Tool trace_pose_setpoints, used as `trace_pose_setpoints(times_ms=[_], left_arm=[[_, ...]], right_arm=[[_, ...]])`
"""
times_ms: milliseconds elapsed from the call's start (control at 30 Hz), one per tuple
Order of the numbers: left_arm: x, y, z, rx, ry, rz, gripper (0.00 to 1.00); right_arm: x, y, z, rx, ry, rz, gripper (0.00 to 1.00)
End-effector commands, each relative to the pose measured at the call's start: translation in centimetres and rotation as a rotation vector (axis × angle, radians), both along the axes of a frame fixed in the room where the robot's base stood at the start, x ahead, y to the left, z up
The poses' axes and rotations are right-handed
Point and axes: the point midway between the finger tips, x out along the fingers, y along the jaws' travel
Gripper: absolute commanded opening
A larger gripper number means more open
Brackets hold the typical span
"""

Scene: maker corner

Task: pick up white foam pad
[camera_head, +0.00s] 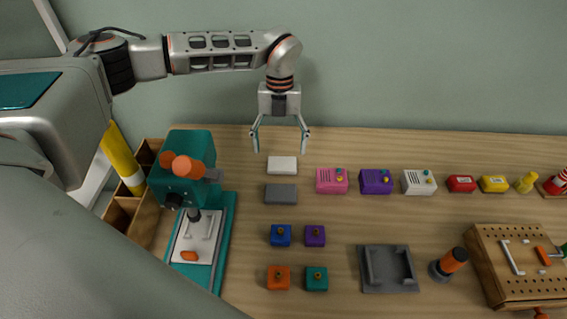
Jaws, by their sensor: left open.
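The white foam pad (282,163) is a small flat white block lying on the wooden table, just behind a grey pad (281,194) of similar shape. My left gripper (281,143) points downward above and slightly behind the white pad. Its two fingers are spread apart with nothing between them. The white pad looks untouched. My right gripper does not show.
A teal drill press (184,176) stands left of the pads. Pink (331,181), purple (376,182) and white (419,182) boxes stand to the right. Small knobbed blocks, a grey tray (370,287) and a wooden pegboard (482,263) lie nearer. The wall is behind.

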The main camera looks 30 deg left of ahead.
Motion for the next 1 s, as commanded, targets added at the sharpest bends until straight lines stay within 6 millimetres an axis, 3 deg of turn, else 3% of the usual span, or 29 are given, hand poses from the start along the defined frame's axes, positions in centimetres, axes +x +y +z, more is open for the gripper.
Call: trace_pose_setpoints(times_ms=[400,667,700,800,1000], left_arm=[[0.0,-0.6,-4.9,-0.003,0.002,-0.003,0.78],[0.0,-0.7,-5.1,-0.004,-0.003,-0.002,0.78],[0.0,-0.7,-5.1,-0.003,-0.002,-0.003,0.67],[0.0,-0.7,-5.1,-0.003,-0.002,-0.003,0.49],[0.0,-0.7,-5.1,-0.003,-0.002,-0.003,0.49]], right_arm=[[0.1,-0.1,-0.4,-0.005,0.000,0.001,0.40],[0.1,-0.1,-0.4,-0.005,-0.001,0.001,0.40],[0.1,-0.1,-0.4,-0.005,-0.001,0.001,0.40],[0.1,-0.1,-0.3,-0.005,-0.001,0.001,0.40],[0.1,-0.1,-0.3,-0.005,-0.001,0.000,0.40]])
